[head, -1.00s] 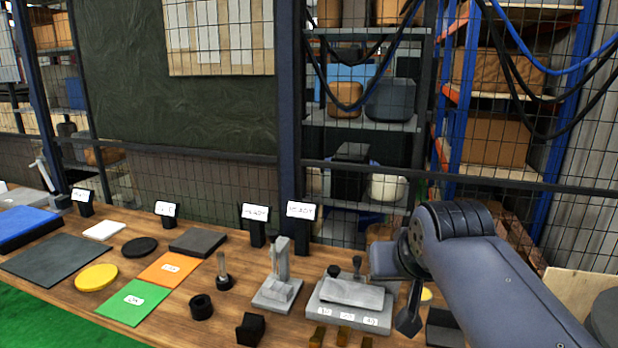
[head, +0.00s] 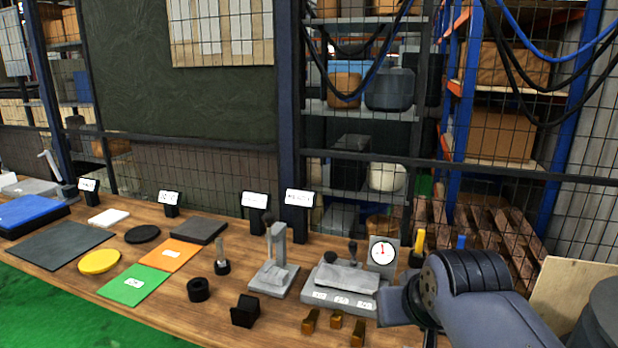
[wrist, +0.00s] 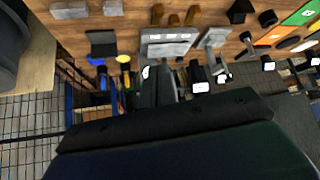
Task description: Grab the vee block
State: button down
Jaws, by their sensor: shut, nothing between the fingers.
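A small black block with a notched shape (head: 245,311), which looks like the vee block, sits near the front edge of the wooden bench in the head view. It also seems to show at the top of the wrist view (wrist: 240,12). In the wrist view my gripper's dark fingers (wrist: 157,88) are together and empty. The gripper is well to the right of the black block and not touching it.
A black ring (head: 198,290), a grey stand (head: 275,275), a grey plate fixture (head: 343,292) and three small brass blocks (head: 336,320) surround the block. A dial gauge (head: 383,252) stands near my arm. Green (head: 134,285) and orange mats lie left. Mesh fencing rises behind.

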aim_at(247, 310)
jog(key=k, duration=0.1)
jog(key=i+j, duration=0.25)
jog(key=j, duration=0.15)
jog(key=i+j, duration=0.25)
jog(key=j, duration=0.2)
jog(key=i+j, duration=0.55)
jog(key=j, duration=0.25)
